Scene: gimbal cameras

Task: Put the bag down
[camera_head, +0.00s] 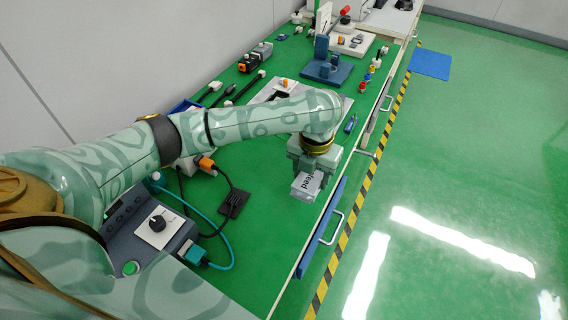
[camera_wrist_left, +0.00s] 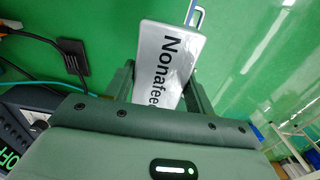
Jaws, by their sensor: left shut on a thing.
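The bag (camera_wrist_left: 165,52) is a small silver-grey packet with black lettering that reads "Nonafee" in the left wrist view, the rest of the word being hidden. In the head view the bag (camera_head: 303,187) shows below my left gripper (camera_head: 312,172), near the front edge of the green bench top (camera_head: 262,225). My left gripper is shut on the bag, with a finger on each side of it. I cannot tell whether the bag touches the bench. My right gripper is not in view.
A grey device with a black knob (camera_head: 157,222) and a teal cable stands left of the bag. A black connector (camera_head: 233,203) lies between them. A blue drawer front with a handle (camera_head: 322,240) is at the bench edge. Bare green surface lies nearer to me.

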